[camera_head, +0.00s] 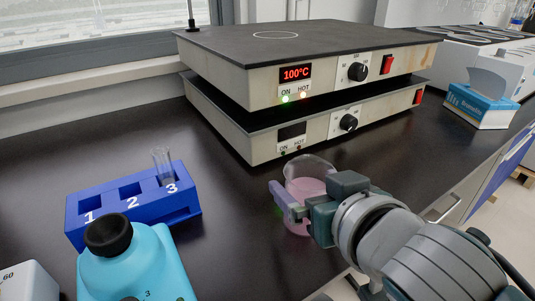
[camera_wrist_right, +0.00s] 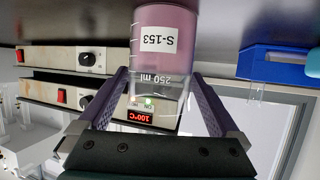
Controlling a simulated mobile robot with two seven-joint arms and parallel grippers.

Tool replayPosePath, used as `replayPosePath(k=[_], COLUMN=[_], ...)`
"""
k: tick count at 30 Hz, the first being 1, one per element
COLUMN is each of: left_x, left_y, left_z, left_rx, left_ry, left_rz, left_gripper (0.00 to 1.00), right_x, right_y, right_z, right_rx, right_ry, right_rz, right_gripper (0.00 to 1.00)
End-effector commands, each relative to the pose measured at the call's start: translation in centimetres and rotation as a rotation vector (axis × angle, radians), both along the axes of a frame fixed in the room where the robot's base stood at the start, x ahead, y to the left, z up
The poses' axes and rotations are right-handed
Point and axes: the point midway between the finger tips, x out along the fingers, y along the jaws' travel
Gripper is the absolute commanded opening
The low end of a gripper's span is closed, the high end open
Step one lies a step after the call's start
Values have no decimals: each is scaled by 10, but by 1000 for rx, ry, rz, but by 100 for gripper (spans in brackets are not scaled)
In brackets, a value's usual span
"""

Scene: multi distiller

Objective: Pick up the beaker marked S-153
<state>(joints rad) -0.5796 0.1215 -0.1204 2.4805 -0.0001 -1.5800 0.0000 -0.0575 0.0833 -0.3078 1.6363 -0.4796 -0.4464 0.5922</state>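The beaker marked S-153 (camera_wrist_right: 163,62) holds pink liquid and has a white label and a 250 ml mark. In the head view the beaker (camera_head: 308,178) stands upright on the dark bench, in front of the hot plates. My right gripper (camera_head: 297,211) reaches it from the right, and one purple finger covers part of its side. In the right wrist view, which is upside down, the fingers of my right gripper (camera_wrist_right: 158,88) lie on either side of the beaker. Whether they press on the glass is unclear. My left gripper is not in view.
Two stacked hot plates (camera_head: 318,111) stand behind the beaker; the upper reads 100°C. A blue rack (camera_head: 132,205) with a glass tube (camera_head: 162,163) and a turquoise bottle (camera_head: 140,268) stand left. A tissue box (camera_head: 480,107) is at right. Bench between rack and beaker is clear.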

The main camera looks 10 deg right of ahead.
Motion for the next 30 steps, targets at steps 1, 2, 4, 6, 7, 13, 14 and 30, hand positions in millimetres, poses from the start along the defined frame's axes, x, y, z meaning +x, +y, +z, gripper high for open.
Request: replayPosePath(k=[1,2,4,6,7,13,14,30], left_x=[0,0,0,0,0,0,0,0], left_y=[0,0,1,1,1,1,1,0], left_z=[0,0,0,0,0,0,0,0], left_rx=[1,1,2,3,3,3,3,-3], left_ry=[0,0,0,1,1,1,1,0], left_rz=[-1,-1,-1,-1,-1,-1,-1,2], left_gripper=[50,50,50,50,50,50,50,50], right_x=[0,0,0,0,0,0,0,0], right_y=[0,0,0,0,0,0,0,0], right_z=[0,0,0,0,0,0,0,1], right_rx=[0,0,0,0,0,0,0,1], right_ry=[0,0,0,0,0,0,0,-3], right_rz=[0,0,0,0,0,0,0,1], right_gripper=[92,89,81,73,70,47,44,5])
